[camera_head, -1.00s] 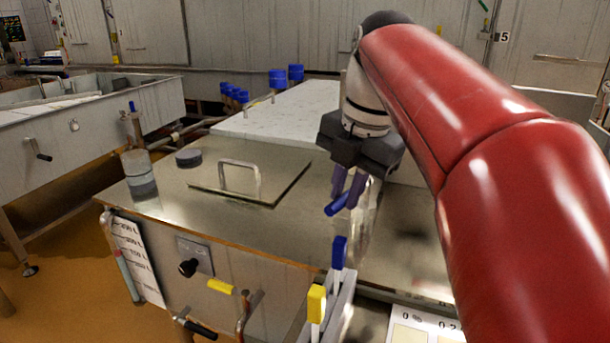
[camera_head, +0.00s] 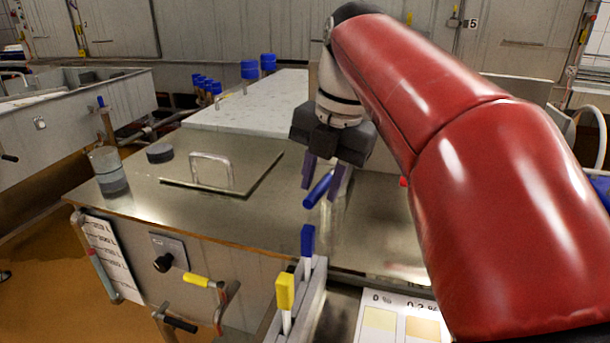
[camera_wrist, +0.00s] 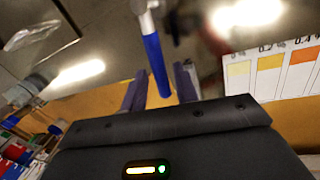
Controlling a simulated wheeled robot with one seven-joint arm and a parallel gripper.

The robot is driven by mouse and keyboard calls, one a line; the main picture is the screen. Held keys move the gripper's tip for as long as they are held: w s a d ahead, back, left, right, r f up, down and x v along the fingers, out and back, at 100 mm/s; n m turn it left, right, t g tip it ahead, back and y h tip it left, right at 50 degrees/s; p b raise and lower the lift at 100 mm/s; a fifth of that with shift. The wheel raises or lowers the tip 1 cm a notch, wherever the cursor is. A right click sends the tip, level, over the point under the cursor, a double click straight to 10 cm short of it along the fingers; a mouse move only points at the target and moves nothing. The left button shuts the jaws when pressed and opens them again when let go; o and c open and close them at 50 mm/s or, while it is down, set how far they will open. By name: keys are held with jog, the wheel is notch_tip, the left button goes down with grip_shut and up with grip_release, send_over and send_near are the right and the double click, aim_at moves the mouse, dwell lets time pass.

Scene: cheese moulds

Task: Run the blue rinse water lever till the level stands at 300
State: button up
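The blue rinse water lever (camera_head: 318,190) stands above the metal vat top, its grip tilted. In the wrist view the blue grip (camera_wrist: 155,66) runs down from a metal joint, in the space between my two fingers. My gripper (camera_head: 323,178) is at the lever with its fingers apart, one on either side of it; it also shows in the wrist view (camera_wrist: 161,88). I see some gap, and contact is unclear. A level scale card (camera_head: 106,252) with a gauge tube (camera_head: 101,272) is on the vat's front left; its reading is too small to tell.
A lid with a handle (camera_head: 212,168) lies on the vat top. A yellow lever (camera_head: 196,280) and a black knob (camera_head: 163,263) are on the front. A blue-topped marker (camera_head: 307,240) and a yellow-topped marker (camera_head: 285,290) stand in a rack near a percent chart (camera_head: 395,318).

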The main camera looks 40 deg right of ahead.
jog(key=shift+o, duration=0.6)
notch_tip(320, 180, up, 8)
jog(key=s, duration=0.1)
jog(key=shift+s+d+f, duration=0.15)
jog(key=shift+s+d, duration=0.05)
jog(key=shift+d, duration=0.1)
dwell(6.6)
